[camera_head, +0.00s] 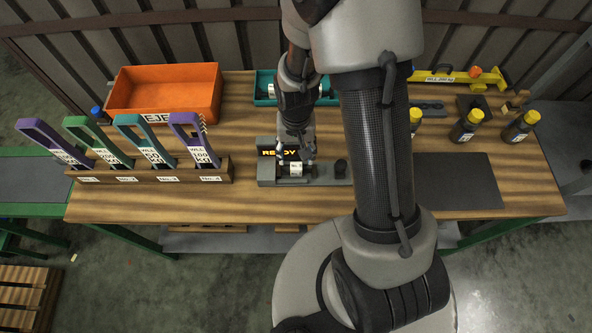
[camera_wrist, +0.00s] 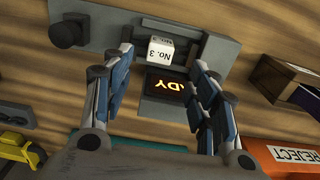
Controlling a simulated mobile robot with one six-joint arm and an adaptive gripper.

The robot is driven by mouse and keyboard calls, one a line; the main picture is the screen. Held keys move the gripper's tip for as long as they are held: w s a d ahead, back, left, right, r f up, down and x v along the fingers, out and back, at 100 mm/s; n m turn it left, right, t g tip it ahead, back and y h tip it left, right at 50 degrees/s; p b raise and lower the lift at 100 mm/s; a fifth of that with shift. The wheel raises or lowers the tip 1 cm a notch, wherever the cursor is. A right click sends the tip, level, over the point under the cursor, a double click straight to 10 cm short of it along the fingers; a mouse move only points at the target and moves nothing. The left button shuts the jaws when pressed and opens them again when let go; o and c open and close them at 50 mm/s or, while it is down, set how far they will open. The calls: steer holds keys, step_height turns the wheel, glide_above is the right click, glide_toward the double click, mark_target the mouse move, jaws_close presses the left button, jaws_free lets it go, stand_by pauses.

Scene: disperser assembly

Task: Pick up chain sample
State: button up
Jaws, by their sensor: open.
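A sample with a white tag reading No. 3 (camera_head: 296,170) sits in the grey test fixture (camera_head: 268,180) at the middle of the table. In the wrist view the white tag (camera_wrist: 160,50) shows between the fingertips; any chain links are too small or hidden to make out. My gripper (camera_head: 296,153) is above the fixture, pointing down. In the wrist view my gripper (camera_wrist: 165,68) has its fingers spread on either side of the tag, with a gap to each. I cannot tell how far above the sample the tips are.
A display reading READY (camera_head: 278,152) stands directly behind the sample. An orange REJECT bin (camera_head: 165,92) is at the back left, with a teal tray (camera_head: 265,98) beside it. A wooden rack (camera_head: 150,173) holds coloured shackles at left. A dark mat (camera_head: 460,181) lies clear at right, near yellow-capped bottles (camera_head: 468,127).

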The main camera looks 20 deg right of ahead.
mark_target(296, 166)
steer(key=shift+s+f+b, duration=0.15)
steer(key=shift+f+b, duration=0.65)
steer(key=shift+f, duration=2.4)
jaws_close()
